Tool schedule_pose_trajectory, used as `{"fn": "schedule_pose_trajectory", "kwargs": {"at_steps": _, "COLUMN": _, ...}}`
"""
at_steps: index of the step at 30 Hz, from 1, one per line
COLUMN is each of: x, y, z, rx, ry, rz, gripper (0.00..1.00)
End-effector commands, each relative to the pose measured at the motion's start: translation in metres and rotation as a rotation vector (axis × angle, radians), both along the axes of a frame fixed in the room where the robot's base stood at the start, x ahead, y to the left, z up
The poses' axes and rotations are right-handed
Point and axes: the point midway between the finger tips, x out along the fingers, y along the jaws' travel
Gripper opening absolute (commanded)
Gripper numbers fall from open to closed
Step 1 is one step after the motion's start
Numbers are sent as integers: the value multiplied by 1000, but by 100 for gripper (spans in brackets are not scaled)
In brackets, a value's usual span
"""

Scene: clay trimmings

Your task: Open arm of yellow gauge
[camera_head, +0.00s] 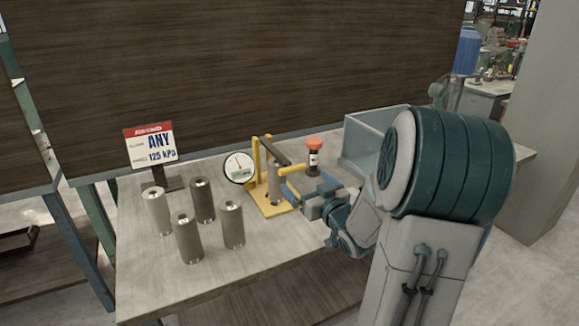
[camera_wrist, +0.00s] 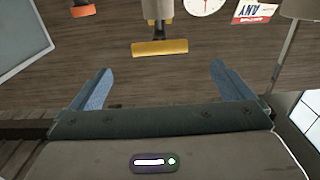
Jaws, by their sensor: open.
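The yellow gauge (camera_head: 267,210) stands on the table, with a yellow frame, a round white dial (camera_head: 238,166) and a dark bar (camera_head: 274,150) slanting at its top. A grey clay cylinder (camera_head: 274,190) stands upright in it. A yellow handle (camera_head: 290,170) sticks out in front. In the wrist view a yellow bar (camera_wrist: 160,48), which looks like this handle, lies ahead of my fingertips, with the cylinder (camera_wrist: 158,9) behind it. My gripper (camera_wrist: 160,72) is open and empty. In the head view my gripper (camera_head: 302,190) is close beside the gauge, at its right; contact cannot be told.
Several clay cylinders (camera_head: 188,238) stand left of the gauge, near a sign (camera_head: 150,147) reading "ANY" and "125 kPa". An orange-topped dark object (camera_head: 314,155) and a grey open bin (camera_head: 361,148) are at the right. The front of the table is clear.

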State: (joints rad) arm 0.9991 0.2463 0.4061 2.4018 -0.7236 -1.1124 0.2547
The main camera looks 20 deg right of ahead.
Motion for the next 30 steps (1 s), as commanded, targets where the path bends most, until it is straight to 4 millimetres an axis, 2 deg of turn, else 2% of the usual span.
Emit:
{"fn": "schedule_pose_trajectory", "kwargs": {"at_steps": 3, "x": 27, "y": 2, "z": 0, "rx": 3, "ry": -1, "rz": 4, "gripper": 100}}
{"fn": "schedule_pose_trajectory", "kwargs": {"at_steps": 9, "x": 69, "y": 3, "z": 1, "rx": 1, "ry": 0, "rz": 2, "gripper": 100}}
{"fn": "schedule_pose_trajectory", "kwargs": {"at_steps": 15, "x": 98, "y": 4, "z": 0, "rx": 1, "ry": 1, "rz": 1, "gripper": 100}}
{"fn": "schedule_pose_trajectory", "kwargs": {"at_steps": 21, "x": 109, "y": 4, "z": 0, "rx": -1, "ry": 1, "rz": -1, "gripper": 100}}
{"fn": "schedule_pose_trajectory", "kwargs": {"at_steps": 29, "x": 109, "y": 4, "z": 0, "rx": -1, "ry": 2, "rz": -1, "gripper": 100}}
{"fn": "schedule_pose_trajectory", "kwargs": {"at_steps": 30, "x": 109, "y": 4, "z": 0, "rx": -1, "ry": 2, "rz": -1, "gripper": 89}}
